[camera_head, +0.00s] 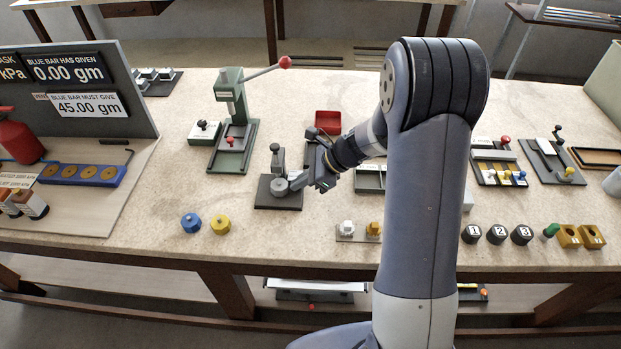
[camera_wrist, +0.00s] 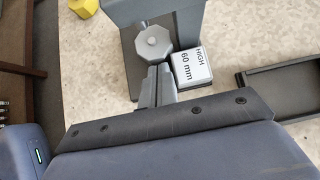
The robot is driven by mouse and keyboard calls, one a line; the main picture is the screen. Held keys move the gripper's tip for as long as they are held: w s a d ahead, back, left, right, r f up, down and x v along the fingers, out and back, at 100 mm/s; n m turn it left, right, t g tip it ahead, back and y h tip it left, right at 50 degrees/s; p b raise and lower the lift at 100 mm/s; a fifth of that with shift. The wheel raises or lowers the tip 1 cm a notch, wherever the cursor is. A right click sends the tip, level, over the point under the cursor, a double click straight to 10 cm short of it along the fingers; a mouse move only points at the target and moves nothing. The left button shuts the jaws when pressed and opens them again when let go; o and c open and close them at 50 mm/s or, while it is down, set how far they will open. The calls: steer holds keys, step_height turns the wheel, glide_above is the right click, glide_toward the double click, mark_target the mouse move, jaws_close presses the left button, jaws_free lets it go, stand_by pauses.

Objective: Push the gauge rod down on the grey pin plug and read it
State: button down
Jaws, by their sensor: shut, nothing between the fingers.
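A grey eight-sided piece (camera_wrist: 153,43), which looks like the grey pin plug, sits at the gauge stand in the wrist view. In the head view it shows as a light grey round piece (camera_head: 279,187) on the stand's dark base (camera_head: 265,200). The stand's upright (camera_head: 278,158) rises behind it. A block reading "HIGH 60 mm" (camera_wrist: 192,67) is beside it. I cannot tell the gauge rod apart from these parts. My gripper (camera_head: 296,184) is shut and empty. In the wrist view its fingertips (camera_wrist: 157,70) end close to the grey piece; whether they touch it is unclear.
A blue plug (camera_head: 190,222) and a yellow plug (camera_head: 220,223) stand on the bench left of the stand. A green lever press (camera_head: 232,130) is behind. A red tray (camera_head: 328,122) and a grey tray (camera_head: 370,181) are near my arm.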

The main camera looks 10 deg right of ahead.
mark_target(281, 184)
stand_by(0.3)
steer(key=a, duration=0.4)
steer(key=shift+w+a, duration=0.1)
steer(key=shift+w, duration=0.25)
